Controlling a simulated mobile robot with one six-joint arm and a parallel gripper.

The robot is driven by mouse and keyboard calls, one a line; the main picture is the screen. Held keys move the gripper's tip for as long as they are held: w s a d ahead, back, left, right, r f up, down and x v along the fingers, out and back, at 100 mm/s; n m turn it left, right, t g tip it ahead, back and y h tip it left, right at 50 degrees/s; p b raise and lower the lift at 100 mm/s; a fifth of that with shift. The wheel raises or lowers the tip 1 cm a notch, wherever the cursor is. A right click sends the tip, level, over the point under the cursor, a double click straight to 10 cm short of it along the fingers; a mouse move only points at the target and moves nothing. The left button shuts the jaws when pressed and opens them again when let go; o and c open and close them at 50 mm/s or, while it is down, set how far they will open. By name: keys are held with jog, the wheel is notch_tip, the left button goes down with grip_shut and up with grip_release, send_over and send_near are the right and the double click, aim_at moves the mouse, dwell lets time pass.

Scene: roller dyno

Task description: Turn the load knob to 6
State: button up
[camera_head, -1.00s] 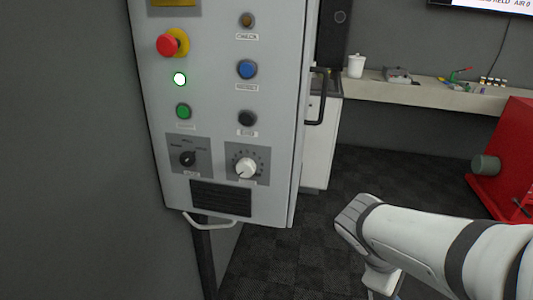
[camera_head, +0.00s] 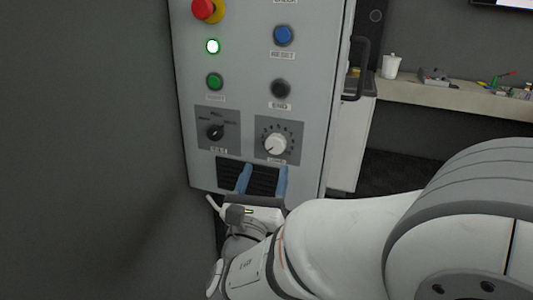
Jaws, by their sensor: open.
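The white load knob (camera_head: 275,144) sits on a dark square plate with a ring of dial marks, low on the right of the grey control cabinet (camera_head: 306,105). The numbers and the pointer are too small to read. My gripper (camera_head: 264,173) has two blue fingers, spread apart and empty. They point up in front of the dark vent grille (camera_head: 262,180), just below the knob and apart from it in the picture. I cannot tell how far they are from the panel.
Left of the knob is a black selector switch (camera_head: 215,132). Above are a black END button (camera_head: 281,89), a blue RESET button (camera_head: 283,35), a green button (camera_head: 215,82), a lit lamp (camera_head: 212,46) and a red stop button (camera_head: 207,10). A workbench (camera_head: 455,100) stands at the right.

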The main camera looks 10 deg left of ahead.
aim_at(274, 149)
jog(key=x, duration=0.6)
jog(key=shift+w+d+r, duration=0.1)
jog(key=shift+w+d, duration=0.05)
jog(key=shift+w, duration=0.1)
jog(key=c, duration=1)
jog(key=shift+o, duration=0.2)
jog(key=shift+m, duration=0.4)
